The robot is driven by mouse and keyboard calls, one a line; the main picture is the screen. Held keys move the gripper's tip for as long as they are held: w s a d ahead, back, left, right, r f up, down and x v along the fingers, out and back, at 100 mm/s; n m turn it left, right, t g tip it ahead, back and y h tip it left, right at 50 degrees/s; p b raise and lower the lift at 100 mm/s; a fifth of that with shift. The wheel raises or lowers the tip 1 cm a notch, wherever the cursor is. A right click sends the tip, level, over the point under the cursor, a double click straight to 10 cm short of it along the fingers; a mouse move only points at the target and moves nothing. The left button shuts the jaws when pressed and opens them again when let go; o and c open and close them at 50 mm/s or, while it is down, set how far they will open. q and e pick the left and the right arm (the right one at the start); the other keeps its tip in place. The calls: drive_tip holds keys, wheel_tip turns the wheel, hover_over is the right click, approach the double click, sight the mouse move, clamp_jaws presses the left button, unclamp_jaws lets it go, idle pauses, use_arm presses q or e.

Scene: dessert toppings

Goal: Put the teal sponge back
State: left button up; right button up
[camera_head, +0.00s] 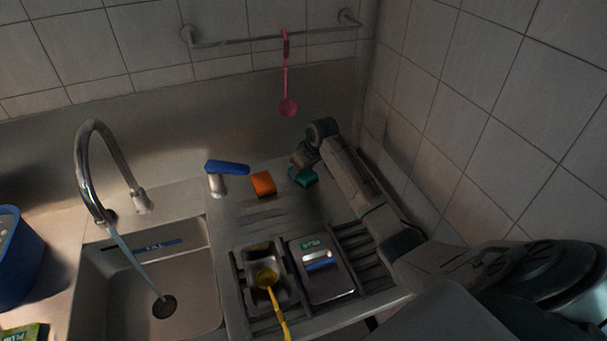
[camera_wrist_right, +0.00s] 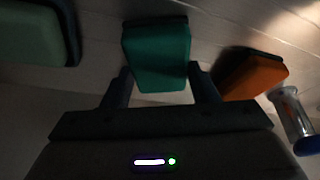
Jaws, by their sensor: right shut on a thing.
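The teal sponge (camera_head: 303,177) is at the back right of the metal counter, under my right gripper (camera_head: 299,167). In the right wrist view the teal sponge (camera_wrist_right: 157,58) sits between the two fingers of my right gripper (camera_wrist_right: 162,84), which is shut on it. I cannot tell whether the sponge touches the counter. An orange sponge (camera_head: 263,184) lies just left of it, and it also shows in the right wrist view (camera_wrist_right: 254,76). My left gripper is not in view.
A faucet lever with a blue handle (camera_head: 228,168) stands left of the orange sponge.

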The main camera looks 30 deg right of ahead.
drive_tip(key=o, duration=0.9)
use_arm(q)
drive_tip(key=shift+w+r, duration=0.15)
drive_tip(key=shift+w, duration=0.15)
use_arm(e)
drive_tip(key=shift+s+d+r, duration=0.1)
drive_tip(key=shift+s+r, duration=0.1)
drive_tip(key=shift+r, duration=0.25)
use_arm(q)
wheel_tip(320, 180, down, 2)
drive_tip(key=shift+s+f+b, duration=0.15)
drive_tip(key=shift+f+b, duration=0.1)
drive_tip(key=shift+b, duration=0.9)
use_arm(e)
drive_tip(key=v, duration=1.1)
